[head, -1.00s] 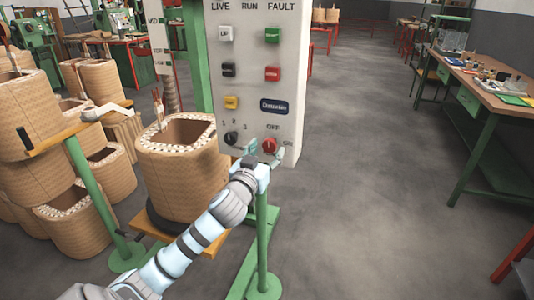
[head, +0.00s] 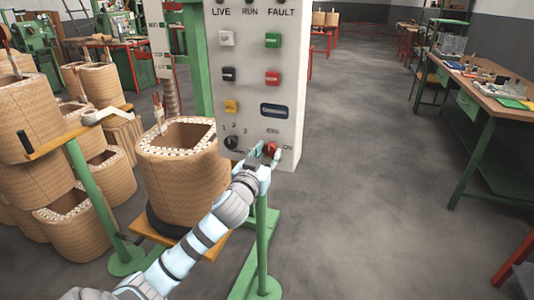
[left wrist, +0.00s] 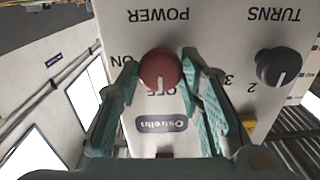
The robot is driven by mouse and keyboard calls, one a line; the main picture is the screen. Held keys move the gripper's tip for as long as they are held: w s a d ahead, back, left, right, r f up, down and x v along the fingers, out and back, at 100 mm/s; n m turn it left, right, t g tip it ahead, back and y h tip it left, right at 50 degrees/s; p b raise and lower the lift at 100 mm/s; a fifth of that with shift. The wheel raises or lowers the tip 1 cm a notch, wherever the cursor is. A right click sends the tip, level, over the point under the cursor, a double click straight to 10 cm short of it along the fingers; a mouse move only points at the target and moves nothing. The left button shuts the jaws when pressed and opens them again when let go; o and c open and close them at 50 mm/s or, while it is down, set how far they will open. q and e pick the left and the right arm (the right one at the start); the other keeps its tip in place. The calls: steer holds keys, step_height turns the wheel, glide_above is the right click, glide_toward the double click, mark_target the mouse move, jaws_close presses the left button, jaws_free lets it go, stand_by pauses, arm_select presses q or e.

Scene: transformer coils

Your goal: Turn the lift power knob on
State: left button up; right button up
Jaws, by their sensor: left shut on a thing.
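The red power knob (head: 269,149) is at the lower right of the grey control panel (head: 289,88). It also shows in the left wrist view (left wrist: 161,68), upside down, with its white mark towards the OFF label and the ON label to its left. My left gripper (head: 266,153) is at the knob and shut on it, with one teal finger on each side in the left wrist view (left wrist: 163,84). The black turns knob (head: 233,142) is left of it. My right gripper is in neither view.
A wound coil (head: 183,170) stands left of the panel, close to my left arm. A green post (head: 262,240) rises below the panel. More coils are stacked at the left. A workbench (head: 490,90) stands at the right, with open floor between.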

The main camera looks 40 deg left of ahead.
arm_select(q)
steer(key=m+p, duration=0.4)
steer(key=shift+r, duration=0.15)
steer(key=m+p, duration=0.3)
steer(key=m, duration=0.1)
steer(key=shift+m, duration=0.3)
steer(key=m+p, duration=0.3)
steer(key=m, duration=0.1)
steer(key=shift+m, duration=0.3)
steer(key=m+p, duration=0.1)
steer(key=m, duration=0.3)
steer(key=shift+p, duration=0.4)
steer(key=shift+m, duration=0.3)
steer(key=o, duration=1.2)
